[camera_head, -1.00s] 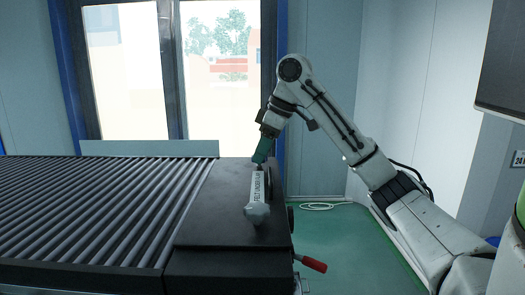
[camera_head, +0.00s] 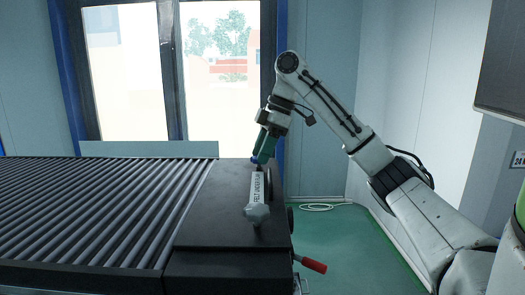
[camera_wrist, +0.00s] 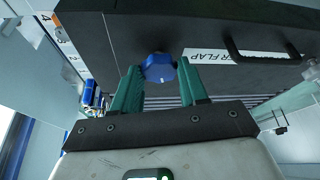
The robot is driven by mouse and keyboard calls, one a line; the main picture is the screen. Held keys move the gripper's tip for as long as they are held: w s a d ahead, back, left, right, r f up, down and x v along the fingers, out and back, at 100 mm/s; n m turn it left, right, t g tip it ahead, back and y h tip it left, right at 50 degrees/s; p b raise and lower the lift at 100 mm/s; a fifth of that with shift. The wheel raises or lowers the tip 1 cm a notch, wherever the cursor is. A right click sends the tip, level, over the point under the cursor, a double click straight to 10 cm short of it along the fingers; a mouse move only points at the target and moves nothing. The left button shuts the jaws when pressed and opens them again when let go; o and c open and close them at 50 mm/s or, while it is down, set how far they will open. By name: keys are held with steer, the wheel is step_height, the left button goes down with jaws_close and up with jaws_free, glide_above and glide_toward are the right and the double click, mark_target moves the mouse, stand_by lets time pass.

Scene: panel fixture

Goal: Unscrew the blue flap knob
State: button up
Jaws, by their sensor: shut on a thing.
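The blue flap knob (camera_wrist: 159,69) sits on the dark panel in the wrist view, beside a white label ending in "FLAP". The two green fingers of my gripper (camera_wrist: 160,80) are on either side of it and closed on it. In the head view my gripper (camera_head: 262,152) points down at the far end of the dark housing (camera_head: 215,220). Only a small bit of the blue knob (camera_head: 254,160) shows below the fingers there. The knob's underside and thread are hidden.
A white bar lettered "FELT UNDER FLAP" (camera_head: 257,190) stands near my gripper on the housing. A black handle (camera_wrist: 262,52) is right of the knob. Slatted rollers (camera_head: 90,215) fill the left. A red-handled lever (camera_head: 313,264) sticks out at the housing's front right.

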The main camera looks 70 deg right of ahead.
steer(key=o, duration=1.1)
steer(key=shift+c, duration=0.2)
steer(key=shift+r, duration=0.1)
steer(key=v, duration=1)
steer(key=shift+s+r+b, duration=0.2)
steer(key=shift+b, duration=0.2)
steer(key=shift+f, duration=0.1)
